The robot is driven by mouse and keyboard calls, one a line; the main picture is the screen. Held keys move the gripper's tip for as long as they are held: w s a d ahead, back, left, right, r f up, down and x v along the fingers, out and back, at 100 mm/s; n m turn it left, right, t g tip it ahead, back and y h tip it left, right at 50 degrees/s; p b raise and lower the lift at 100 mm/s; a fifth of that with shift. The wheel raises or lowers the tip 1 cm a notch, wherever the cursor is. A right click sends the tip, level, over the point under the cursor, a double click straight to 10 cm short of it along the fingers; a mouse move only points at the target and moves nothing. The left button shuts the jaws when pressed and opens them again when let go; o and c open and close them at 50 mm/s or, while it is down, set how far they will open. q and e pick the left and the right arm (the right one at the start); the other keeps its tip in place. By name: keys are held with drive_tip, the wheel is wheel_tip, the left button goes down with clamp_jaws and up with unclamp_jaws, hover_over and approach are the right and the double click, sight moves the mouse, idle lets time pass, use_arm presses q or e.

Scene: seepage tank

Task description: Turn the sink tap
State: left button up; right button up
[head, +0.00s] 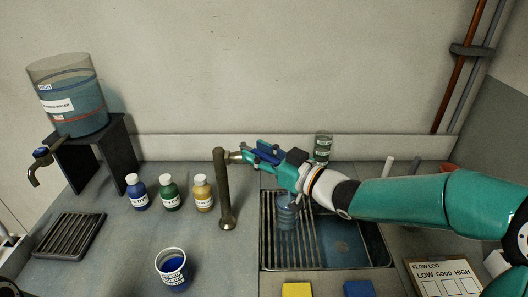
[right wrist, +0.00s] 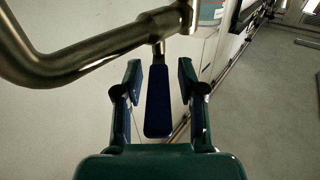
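The sink tap (head: 222,190) is a bronze pipe left of the sink (head: 262,240). Its curved pipe crosses the upper left of the right wrist view (right wrist: 90,58). A short stem joins it to a blue lever (right wrist: 158,105), which lies between the two fingers of my right gripper (right wrist: 160,78). Gaps show on both sides of the lever, so the fingers are open around it and not closed on it. In the head view my right gripper (head: 260,153) is beside the tap's top, hiding most of the lever. My left gripper is not in view.
A water tank (head: 85,105) on a black stand is at left. A flow log (head: 444,278) lies front right.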

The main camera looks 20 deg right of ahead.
clamp_jaws()
drive_tip(key=shift+d, duration=0.5)
drive_tip(key=shift+s+a, duration=0.1)
drive_tip(key=shift+a, duration=0.3)
drive_tip(key=shift+a+r, duration=0.1)
drive_tip(key=shift+a+b, duration=0.1)
drive_tip(key=shift+b, duration=0.45)
